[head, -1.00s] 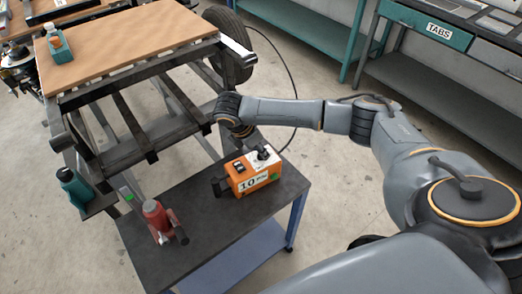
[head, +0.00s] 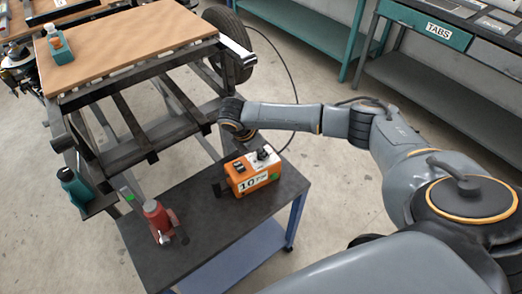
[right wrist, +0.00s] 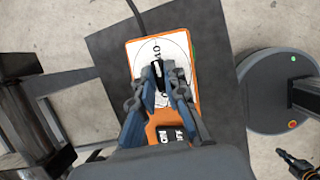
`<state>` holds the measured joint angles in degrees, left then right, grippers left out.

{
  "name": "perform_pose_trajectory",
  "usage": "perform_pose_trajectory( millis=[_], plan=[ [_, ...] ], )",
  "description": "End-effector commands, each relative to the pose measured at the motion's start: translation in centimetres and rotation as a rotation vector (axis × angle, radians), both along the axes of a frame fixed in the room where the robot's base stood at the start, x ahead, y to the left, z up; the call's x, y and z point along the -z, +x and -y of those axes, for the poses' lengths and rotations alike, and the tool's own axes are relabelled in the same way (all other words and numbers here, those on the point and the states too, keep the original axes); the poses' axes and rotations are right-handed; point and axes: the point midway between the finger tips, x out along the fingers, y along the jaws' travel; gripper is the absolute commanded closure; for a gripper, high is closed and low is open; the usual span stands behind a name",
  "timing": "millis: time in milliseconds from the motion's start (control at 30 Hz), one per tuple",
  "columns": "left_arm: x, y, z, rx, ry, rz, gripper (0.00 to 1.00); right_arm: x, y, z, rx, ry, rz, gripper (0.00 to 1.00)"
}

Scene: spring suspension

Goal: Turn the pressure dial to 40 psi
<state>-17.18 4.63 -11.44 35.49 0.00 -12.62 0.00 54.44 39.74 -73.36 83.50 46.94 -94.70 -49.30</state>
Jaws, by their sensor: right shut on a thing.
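The orange box (head: 248,181) stands on the dark top of a small cart (head: 215,222). Its front label reads 10 with small print that looks like PSI. Its white top face, a dial plate (right wrist: 180,45), shows in the right wrist view with a 10 near the pointer. My right gripper (head: 258,147) reaches down onto this face. In the right wrist view, the right gripper (right wrist: 156,88) is shut on the black dial knob (right wrist: 158,70). The fingers hide part of the plate and its other marks. My left gripper is not in view.
A red bottle-like object (head: 157,216) stands at the cart's left end. A teal bottle (head: 75,186) stands on a ledge farther left. A frame with a wooden top (head: 130,38) and a wheel (head: 226,40) lies behind. A dark hose runs behind the box.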

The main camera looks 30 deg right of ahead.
Motion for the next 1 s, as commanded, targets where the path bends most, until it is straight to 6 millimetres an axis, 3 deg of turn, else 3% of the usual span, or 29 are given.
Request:
perform_pose_trajectory(
  millis=[133, 400, 433, 533, 867, 1000],
  plan=[
    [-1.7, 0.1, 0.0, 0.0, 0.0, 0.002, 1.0, -0.4, 0.0, -0.1, 0.078, 0.001, -0.002, 1.0],
    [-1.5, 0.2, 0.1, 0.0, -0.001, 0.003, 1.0, -0.1, 0.1, 0.0, 0.095, 0.0, 0.0, 1.0],
    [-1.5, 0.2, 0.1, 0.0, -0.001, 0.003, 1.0, -0.1, 0.1, 0.0, 0.095, 0.0, 0.0, 0.85],
    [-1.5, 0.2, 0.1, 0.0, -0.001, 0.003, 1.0, -0.1, 0.1, 0.0, 0.095, 0.0, 0.0, 0.65],
    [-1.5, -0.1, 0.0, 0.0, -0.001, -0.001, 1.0, -0.2, 0.1, -0.1, 0.094, 0.0, 0.0, 0.64],
    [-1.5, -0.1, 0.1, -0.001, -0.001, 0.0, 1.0, -1.4, 0.2, -0.6, 0.092, 0.003, 0.002, 0.64]
  ],
)
